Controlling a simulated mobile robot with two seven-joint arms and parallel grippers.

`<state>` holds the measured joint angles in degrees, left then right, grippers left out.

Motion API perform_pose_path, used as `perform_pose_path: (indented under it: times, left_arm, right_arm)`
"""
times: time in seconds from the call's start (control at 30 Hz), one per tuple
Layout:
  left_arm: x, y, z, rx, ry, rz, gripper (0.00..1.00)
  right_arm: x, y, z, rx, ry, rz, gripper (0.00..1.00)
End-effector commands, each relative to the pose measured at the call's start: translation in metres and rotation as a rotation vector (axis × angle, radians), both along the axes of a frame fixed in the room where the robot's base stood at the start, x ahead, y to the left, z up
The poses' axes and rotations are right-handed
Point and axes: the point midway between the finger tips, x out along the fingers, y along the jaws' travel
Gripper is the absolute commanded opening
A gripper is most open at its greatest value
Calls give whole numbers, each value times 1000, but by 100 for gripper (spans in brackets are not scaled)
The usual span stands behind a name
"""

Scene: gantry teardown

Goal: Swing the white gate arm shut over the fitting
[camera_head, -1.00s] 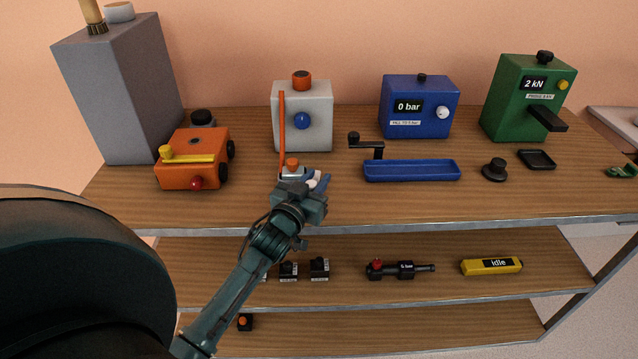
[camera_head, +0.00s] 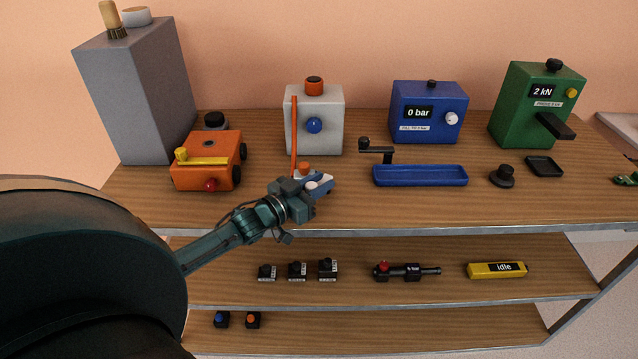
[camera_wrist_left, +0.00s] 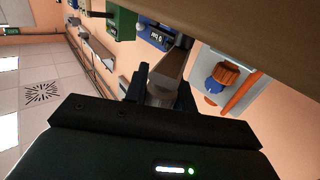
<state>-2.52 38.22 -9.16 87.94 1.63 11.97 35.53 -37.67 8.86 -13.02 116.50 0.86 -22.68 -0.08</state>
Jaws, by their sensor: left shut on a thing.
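My left gripper (camera_head: 320,186) is in front of the white box at the table's front. It is shut on a pale thing, likely the white gate arm (camera_head: 318,182), mostly hidden by the fingers. In the left wrist view a pale grey piece (camera_wrist_left: 172,68) shows between the dark fingers (camera_wrist_left: 160,92). A small orange-topped piece (camera_head: 304,167), perhaps the fitting, stands just behind the gripper; its base is largely hidden. I cannot tell how far the arm lies from it. My right gripper is not in view.
The white box (camera_head: 332,132) with an upright orange bar (camera_head: 294,130) stands close behind. An orange box (camera_head: 207,165) is to the left. The table's front strip is clear.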

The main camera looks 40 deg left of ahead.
Motion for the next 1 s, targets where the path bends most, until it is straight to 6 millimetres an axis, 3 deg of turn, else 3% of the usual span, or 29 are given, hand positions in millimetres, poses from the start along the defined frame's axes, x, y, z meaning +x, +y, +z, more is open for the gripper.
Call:
perform_pose_path:
  times: [0.23, 0.27, 0.53, 0.83, 1.0]
  left_arm:
    - [1, 1, 3, 1, -6, 2, 0]
    - [1, 1, 3, 1, -6, 2, 27]
    - [1, 0, 1, 0, -3, 1, 48]
    - [-3, 1, 0, 0, -1, 1, 48]
    - [-22, 5, -1, -1, 2, 1, 48]
  right_arm:
    - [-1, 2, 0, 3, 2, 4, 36]
    - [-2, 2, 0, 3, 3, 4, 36]
    - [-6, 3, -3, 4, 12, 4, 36]
    - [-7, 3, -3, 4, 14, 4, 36]
    - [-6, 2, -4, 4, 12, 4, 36]
